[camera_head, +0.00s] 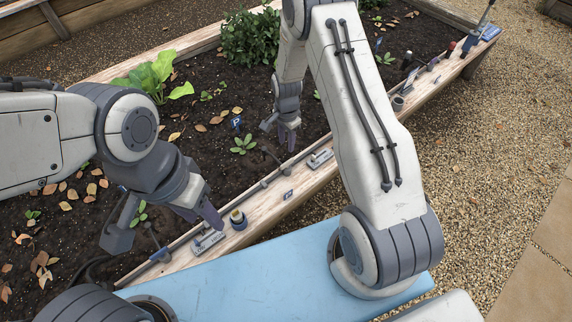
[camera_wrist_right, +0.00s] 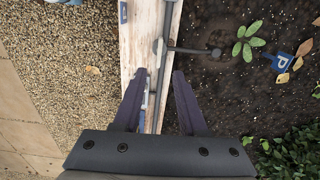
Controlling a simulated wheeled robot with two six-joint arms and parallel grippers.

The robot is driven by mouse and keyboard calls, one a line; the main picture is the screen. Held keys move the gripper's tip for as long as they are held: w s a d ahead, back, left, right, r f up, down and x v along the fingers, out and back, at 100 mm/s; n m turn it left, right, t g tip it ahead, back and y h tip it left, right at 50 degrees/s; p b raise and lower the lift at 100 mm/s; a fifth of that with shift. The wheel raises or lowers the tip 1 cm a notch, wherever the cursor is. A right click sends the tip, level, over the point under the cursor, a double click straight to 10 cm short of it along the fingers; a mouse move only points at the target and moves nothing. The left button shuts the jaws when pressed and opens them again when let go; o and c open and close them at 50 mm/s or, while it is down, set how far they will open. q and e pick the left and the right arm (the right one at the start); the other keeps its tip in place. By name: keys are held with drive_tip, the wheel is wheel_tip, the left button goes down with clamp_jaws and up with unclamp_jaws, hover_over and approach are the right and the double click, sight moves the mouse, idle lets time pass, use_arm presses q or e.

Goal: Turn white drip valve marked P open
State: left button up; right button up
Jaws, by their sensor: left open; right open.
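A small pale drip valve (camera_head: 319,158) sits on the wooden rim of the bed, beside the grey drip pipe. In the right wrist view a whitish and blue part of it (camera_wrist_right: 147,103) shows between my fingers. Its handle position cannot be told. A blue tag marked P (camera_head: 237,124) stands in the soil; it also shows in the right wrist view (camera_wrist_right: 307,47). My right gripper (camera_head: 279,136) is open above the bed edge, pointing down, with nothing visibly held. My left gripper (camera_head: 163,222) is open and empty over the near-left rim.
Several small tools stand along the far right rim. Leafy plants (camera_head: 250,40) grow in the bed; gravel lies right.

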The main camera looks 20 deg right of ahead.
sight(287, 162)
wheel_tip(287, 162, down, 11)
drive_tip(key=shift+d+r+b, duration=0.1)
drive_tip(key=shift+b, duration=0.6)
clamp_jaws()
